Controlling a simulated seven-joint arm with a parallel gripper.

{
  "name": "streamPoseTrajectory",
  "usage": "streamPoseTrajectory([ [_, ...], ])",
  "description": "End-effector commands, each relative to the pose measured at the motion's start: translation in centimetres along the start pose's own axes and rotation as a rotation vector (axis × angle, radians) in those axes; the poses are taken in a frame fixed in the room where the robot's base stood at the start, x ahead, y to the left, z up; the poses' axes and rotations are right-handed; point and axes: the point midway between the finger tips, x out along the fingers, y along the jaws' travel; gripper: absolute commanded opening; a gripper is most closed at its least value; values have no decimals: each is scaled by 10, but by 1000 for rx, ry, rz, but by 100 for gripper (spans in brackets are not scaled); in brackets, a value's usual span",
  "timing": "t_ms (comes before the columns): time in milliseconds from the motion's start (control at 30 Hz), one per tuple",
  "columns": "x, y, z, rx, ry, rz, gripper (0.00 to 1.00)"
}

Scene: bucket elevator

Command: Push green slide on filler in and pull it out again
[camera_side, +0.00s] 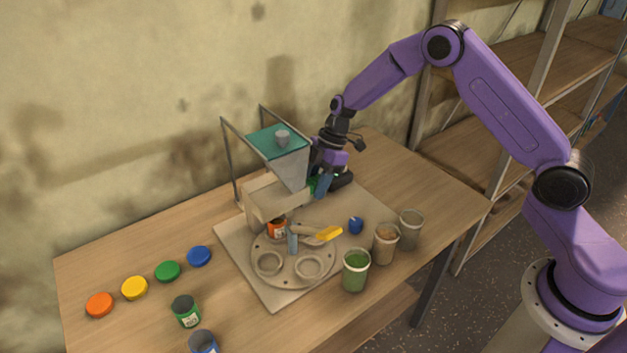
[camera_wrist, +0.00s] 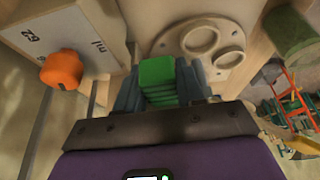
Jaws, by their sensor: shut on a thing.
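The filler (camera_side: 296,168) stands at the back of a grey base board, with a teal-topped hopper above a beige body. The green slide (camera_side: 312,184) is at its right side, mostly covered by my gripper (camera_side: 323,184) in the side view. In the wrist view the ribbed green slide (camera_wrist: 158,75) lies between the two blue-grey fingers of my gripper (camera_wrist: 160,88), which is shut on it. How far the slide sits in the filler cannot be told. An orange-labelled can (camera_side: 277,229) stands under the filler's front.
A round turntable (camera_side: 290,262) with holes and a yellow-tipped lever (camera_side: 329,234) is in front. A green-filled jar (camera_side: 355,272), other jars and a blue knob (camera_side: 356,225) stand right of it. Coloured lids (camera_side: 167,271) lie left. Shelves (camera_side: 500,85) stand behind right.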

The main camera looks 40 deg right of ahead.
Motion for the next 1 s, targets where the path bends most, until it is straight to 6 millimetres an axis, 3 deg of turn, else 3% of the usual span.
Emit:
streamPoseTrajectory([
  [1000,-18,1,40,1,0,1,21],
])
